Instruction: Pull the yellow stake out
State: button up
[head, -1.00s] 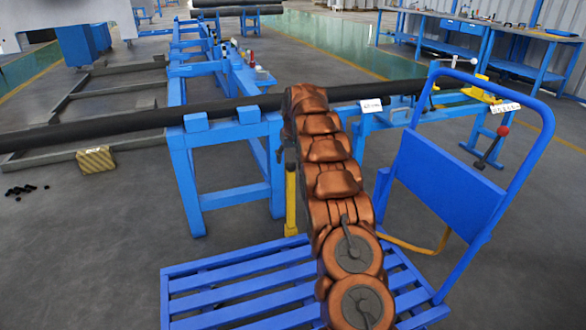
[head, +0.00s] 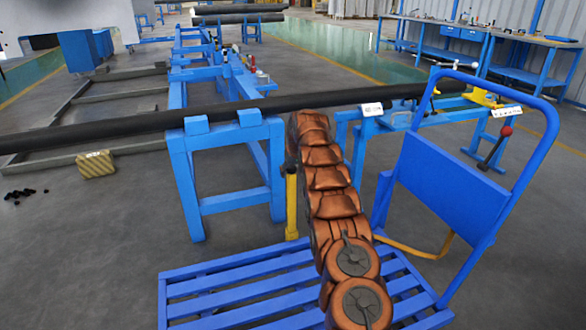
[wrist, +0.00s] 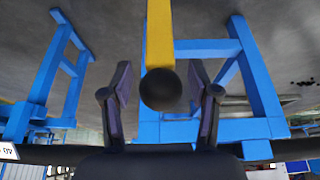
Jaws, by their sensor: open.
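The yellow stake (head: 291,208) stands upright at the far edge of the blue slatted cart, just left of my arm in the head view. In the wrist view the yellow stake (wrist: 160,35) comes down from the top edge and ends in a round black knob (wrist: 160,90). My gripper (wrist: 160,76) is open, with one dark finger on each side of the knob and a visible gap on both sides. In the head view my arm hides most of the gripper. The stake's foot is partly out of clear sight.
A long black pipe (head: 120,130) lies across blue stands (head: 190,185) just behind the stake. The blue cart (head: 240,290) has an upright panel and handle (head: 450,185) on the right. A yellow block (head: 95,164) lies on the floor at left, where there is free room.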

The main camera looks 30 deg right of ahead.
jog(key=shift+x, duration=1.25)
grip_shut()
jog(key=shift+r, duration=0.15)
jog(key=shift+r+p, duration=4.15)
jog(key=shift+r, duration=0.75)
